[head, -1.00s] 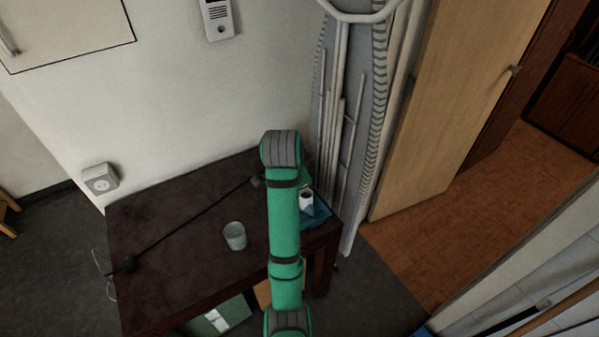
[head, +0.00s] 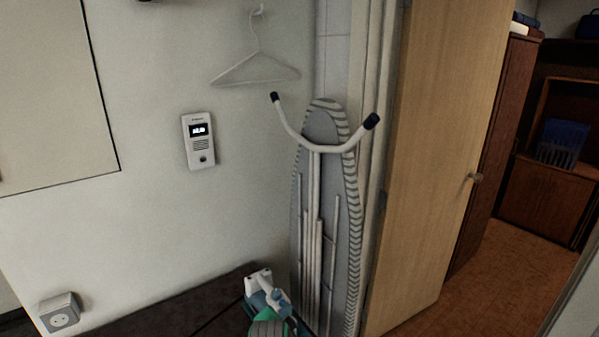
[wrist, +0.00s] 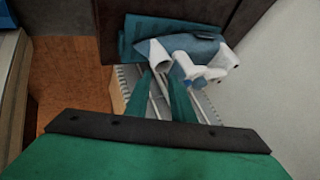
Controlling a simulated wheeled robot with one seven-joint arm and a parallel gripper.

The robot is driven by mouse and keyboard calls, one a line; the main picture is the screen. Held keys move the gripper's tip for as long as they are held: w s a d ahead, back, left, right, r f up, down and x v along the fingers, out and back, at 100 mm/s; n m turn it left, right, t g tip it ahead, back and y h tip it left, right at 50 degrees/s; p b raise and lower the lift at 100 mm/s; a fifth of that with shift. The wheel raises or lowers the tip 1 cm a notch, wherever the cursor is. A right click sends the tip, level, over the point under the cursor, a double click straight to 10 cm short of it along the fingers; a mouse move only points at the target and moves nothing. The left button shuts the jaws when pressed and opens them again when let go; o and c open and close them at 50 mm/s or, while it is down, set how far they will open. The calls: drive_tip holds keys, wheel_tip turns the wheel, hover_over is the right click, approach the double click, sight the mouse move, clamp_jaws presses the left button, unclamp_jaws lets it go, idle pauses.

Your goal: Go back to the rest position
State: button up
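In the wrist view my gripper (wrist: 163,76) shows two teal fingers with a gap between them. It looks open, with nothing held between the fingers. Beyond the fingertips a white and blue object (wrist: 188,45) with rounded white ends lies on a blue flat item (wrist: 136,28) on the dark table. I cannot tell exactly what the object is. In the head view a white and blue shape (head: 262,290) shows just past my green and grey arm at the bottom edge. My gripper's fingers cannot be made out there.
An ironing board (head: 325,215) leans upright beside a wooden door (head: 435,150). The dark table (head: 165,310) shows along the bottom. An intercom (head: 198,141), a white hanger (head: 254,65) and a socket (head: 60,313) are on the wall. Orange floor (head: 510,265) is open at right.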

drive_tip(key=s+d+f+n+t, duration=0.25)
drive_tip(key=s+f, duration=0.45)
drive_tip(key=s, duration=0.4)
drive_tip(key=s+d+f+n+t, duration=0.1)
drive_tip(key=s+f+n, duration=0.2)
drive_tip(key=s+f, duration=0.65)
drive_tip(key=s+r+n+t, duration=0.2)
drive_tip(key=s+r, duration=0.4)
drive_tip(key=s, duration=0.6)
drive_tip(key=s+r+n+t, duration=0.2)
drive_tip(key=s+r, duration=0.5)
drive_tip(key=s, duration=0.6)
drive_tip(key=shift+d+r+y, duration=0.25)
drive_tip(key=shift+d+y, duration=0.05)
drive_tip(key=shift+y, duration=0.1)
